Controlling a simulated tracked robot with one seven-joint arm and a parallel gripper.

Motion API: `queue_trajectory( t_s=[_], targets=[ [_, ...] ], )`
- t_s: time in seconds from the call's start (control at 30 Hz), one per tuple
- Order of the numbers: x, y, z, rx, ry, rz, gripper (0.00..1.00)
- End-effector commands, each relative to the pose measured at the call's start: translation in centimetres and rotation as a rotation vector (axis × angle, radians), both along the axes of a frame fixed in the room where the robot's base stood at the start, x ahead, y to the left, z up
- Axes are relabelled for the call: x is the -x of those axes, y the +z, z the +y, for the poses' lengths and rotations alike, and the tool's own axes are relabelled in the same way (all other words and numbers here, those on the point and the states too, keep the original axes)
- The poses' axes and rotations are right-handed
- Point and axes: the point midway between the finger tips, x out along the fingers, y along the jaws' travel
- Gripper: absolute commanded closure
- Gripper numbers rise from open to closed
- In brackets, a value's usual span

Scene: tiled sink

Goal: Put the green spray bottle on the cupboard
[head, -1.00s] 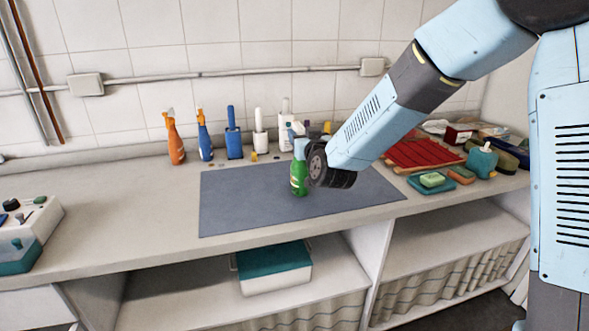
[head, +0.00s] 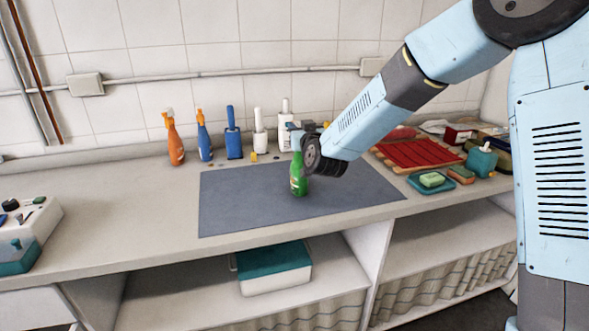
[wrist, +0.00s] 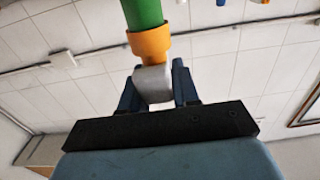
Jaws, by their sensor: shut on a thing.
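The green spray bottle (head: 298,180) is upright at the grey mat on the counter; I cannot tell whether its base touches the mat. My gripper (head: 298,142) is at its top. In the wrist view the green body (wrist: 143,12), orange collar and grey head show, and my gripper's blue fingers (wrist: 156,78) are shut on the head from both sides. In the head view my gripper hides part of the bottle's top. A white cupboard unit (head: 372,250) with open shelves forms the base under the counter.
The grey mat (head: 240,205) is mostly bare. Orange (head: 175,145) and blue (head: 205,140) spray bottles and other bottles stand along the wall. A red rack (head: 415,150) and a green soap tray (head: 431,183) are at right. A teal-lidded box (head: 273,268) sits on the shelf below.

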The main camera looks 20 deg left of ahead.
Motion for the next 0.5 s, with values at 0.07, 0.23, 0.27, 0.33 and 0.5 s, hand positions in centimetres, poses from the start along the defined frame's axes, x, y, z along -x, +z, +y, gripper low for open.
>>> queue_trajectory(
  t_s=[0.07,0.23,0.27,0.33,0.5],
  targets=[
    [0.02,0.00,0.01,0.000,0.000,0.000,0.81],
    [0.03,-0.01,0.03,0.000,0.000,0.000,0.97],
    [0.03,-0.01,0.03,0.000,0.001,0.000,1.00],
    [0.03,0.00,0.04,0.000,0.001,0.000,1.00],
    [0.04,-0.01,0.05,0.000,0.001,0.000,1.00]
  ],
)
